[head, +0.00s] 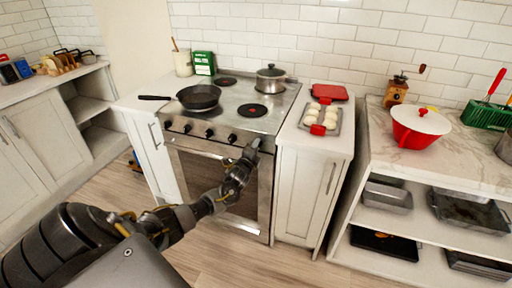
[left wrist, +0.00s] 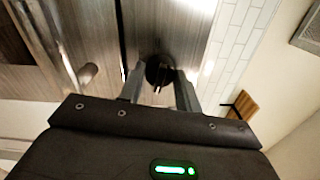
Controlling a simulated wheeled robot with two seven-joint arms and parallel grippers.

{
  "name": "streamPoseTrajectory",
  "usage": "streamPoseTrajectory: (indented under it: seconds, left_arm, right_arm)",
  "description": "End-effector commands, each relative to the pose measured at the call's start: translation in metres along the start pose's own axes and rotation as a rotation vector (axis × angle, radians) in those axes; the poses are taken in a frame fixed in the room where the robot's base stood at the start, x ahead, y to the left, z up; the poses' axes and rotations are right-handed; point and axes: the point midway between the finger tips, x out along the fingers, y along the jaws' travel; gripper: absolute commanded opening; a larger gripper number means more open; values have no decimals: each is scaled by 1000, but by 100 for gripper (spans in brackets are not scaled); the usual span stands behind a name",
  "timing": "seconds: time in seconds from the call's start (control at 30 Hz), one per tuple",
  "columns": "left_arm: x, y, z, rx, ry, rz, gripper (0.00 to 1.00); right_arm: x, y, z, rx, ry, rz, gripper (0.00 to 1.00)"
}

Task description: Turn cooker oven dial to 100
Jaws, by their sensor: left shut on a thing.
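The cooker (head: 238,119) stands against the back wall, with a row of black dials (head: 209,133) along its steel front panel. My left gripper (head: 254,146) is at the right end of this row and hides what is behind it in the head view. In the left wrist view a round black dial (left wrist: 158,70) sits between the two fingers of my left gripper (left wrist: 160,92), which is shut on it. The dial's markings are too small to read. My right gripper is not in view.
The oven door (head: 225,172) is closed below the panel, under my left arm. A frying pan (head: 199,97) and a lidded pot (head: 271,77) stand on the hob. A tray of pale buns (head: 333,113) lies on the counter to the right. Open floor lies in front.

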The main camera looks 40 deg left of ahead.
Motion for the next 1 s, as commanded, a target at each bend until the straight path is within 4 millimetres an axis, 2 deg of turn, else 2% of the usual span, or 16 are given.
streamPoseTrajectory:
  seconds: [0.4, 0.93, 0.97, 1.0]
  left_arm:
    - [1, -4, 0, 164, -1, -7, 11]
    - [2, -4, 1, 180, -2, -8, 11]
    - [2, -4, 1, 180, -2, -8, 37]
    - [2, -4, 1, 180, -2, -7, 43]
  right_arm:
    - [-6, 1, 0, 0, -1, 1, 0]
    - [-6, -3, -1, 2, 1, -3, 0]
    - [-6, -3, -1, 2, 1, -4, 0]
    - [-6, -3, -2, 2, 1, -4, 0]
